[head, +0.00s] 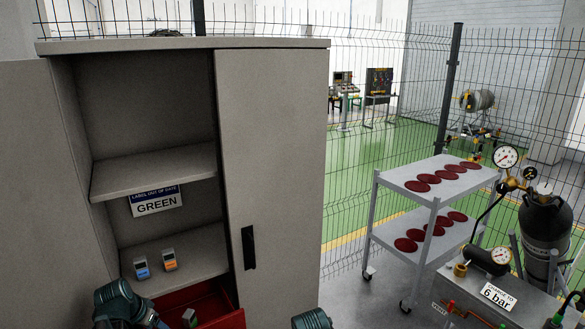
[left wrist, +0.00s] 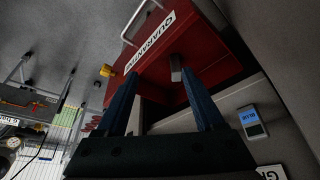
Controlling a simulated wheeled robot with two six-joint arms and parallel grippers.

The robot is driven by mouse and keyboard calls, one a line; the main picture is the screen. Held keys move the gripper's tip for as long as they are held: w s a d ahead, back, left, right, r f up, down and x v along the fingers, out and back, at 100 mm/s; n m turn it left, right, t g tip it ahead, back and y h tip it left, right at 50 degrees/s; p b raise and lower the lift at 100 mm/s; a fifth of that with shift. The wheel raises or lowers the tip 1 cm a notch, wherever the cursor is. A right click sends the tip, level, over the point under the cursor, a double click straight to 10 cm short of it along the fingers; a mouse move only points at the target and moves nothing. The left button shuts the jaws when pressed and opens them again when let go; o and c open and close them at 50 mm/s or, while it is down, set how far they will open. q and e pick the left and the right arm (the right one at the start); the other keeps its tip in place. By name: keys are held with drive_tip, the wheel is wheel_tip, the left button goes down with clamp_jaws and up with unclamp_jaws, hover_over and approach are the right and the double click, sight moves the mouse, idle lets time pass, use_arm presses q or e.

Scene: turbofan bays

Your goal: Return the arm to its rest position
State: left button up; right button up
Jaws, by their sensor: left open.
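My left gripper (left wrist: 158,80) shows in the left wrist view with its two blue fingers apart and nothing held between them. It is near the red quarantine bin (left wrist: 200,30), whose white label shows there. A small grey item (left wrist: 175,68) shows at the bin, close to the right fingertip in the picture; I cannot tell if they touch. In the head view, part of my left arm is at the bottom left, in front of the cabinet (head: 275,160); the fingers are not clear there. Only a piece of my right arm shows at the bottom edge; its gripper is out of view.
A blue-faced device (head: 142,268) and an orange-faced device (head: 169,259) stand on the cabinet's lower shelf, below a GREEN sign (head: 156,202). A grey trolley (head: 400,180) with dark red discs stands right. A gauge bench (head: 500,290) stands at lower right. Wire fencing runs behind.

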use_arm(q)
drive_tip(key=s+d+f+g+b, duration=0.1)
drive_tip(key=s+d+f+b, duration=0.15)
drive_tip(key=d, duration=0.65)
drive_tip(key=s+d+f+g+b, duration=0.15)
drive_tip(key=d+f, duration=0.25)
drive_tip(key=d, duration=0.4)
drive_tip(key=s+d+f+g+y+b, duration=0.1)
drive_tip(key=s+d+f+b, duration=0.1)
drive_tip(key=s+d, duration=0.3)
drive_tip(key=s+d+f+m+g+y+b, duration=0.1)
drive_tip(key=s+d+f+b, duration=0.2)
drive_tip(key=d, duration=0.7)
drive_tip(key=s, duration=0.2)
drive_tip(key=shift+s+b, duration=0.3)
use_arm(e)
wheel_tip(320, 180, down, 10)
drive_tip(key=shift+w, duration=0.3)
